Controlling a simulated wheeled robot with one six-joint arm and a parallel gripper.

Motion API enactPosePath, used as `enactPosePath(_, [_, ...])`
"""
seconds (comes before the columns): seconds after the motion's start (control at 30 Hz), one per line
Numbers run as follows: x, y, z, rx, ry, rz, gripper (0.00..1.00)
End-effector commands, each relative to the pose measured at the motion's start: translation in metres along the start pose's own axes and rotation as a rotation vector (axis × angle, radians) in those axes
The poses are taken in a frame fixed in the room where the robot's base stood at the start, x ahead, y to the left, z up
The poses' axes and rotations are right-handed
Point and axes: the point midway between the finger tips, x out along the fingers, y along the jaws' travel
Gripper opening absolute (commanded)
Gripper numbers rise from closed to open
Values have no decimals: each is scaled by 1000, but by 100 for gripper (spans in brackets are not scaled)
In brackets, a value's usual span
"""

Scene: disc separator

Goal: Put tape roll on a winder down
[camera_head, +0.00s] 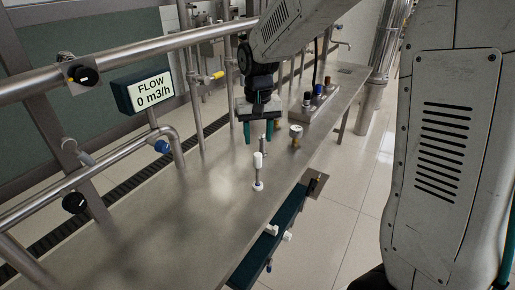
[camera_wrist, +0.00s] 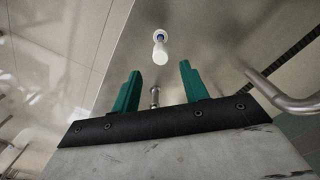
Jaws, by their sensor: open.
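A small upright post with a white cylinder (camera_head: 258,160) on top and a white disc (camera_head: 258,187) at its foot stands on the steel table (camera_head: 190,215). The white cylinder also shows beyond my fingertips in the wrist view (camera_wrist: 160,52), with a blue spot at its far end. No plain tape roll shows; I cannot tell whether these white parts are the tape roll and winder. My gripper (camera_head: 258,132) is open, its two green fingers behind the white post and apart from it. In the wrist view a short metal post (camera_wrist: 155,97) shows between the fingers (camera_wrist: 160,72).
A small gauge (camera_head: 296,132) stands right of my gripper. A box with coloured knobs (camera_head: 318,93) is behind it. A flow display (camera_head: 149,91), pipes and valves line the left side. A dark green bar with white fittings (camera_head: 270,240) runs along the table's right edge. The front table is clear.

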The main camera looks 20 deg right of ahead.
Motion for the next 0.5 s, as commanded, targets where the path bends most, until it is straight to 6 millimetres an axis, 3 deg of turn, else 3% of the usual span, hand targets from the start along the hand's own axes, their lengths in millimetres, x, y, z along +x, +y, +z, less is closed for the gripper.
enactPosePath(0.33, [-20,2,8,-4,4,-1,44])
enactPosePath(0.43, [-38,10,30,-14,17,-3,44])
enactPosePath(0.5, [-54,18,54,-28,28,-5,44])
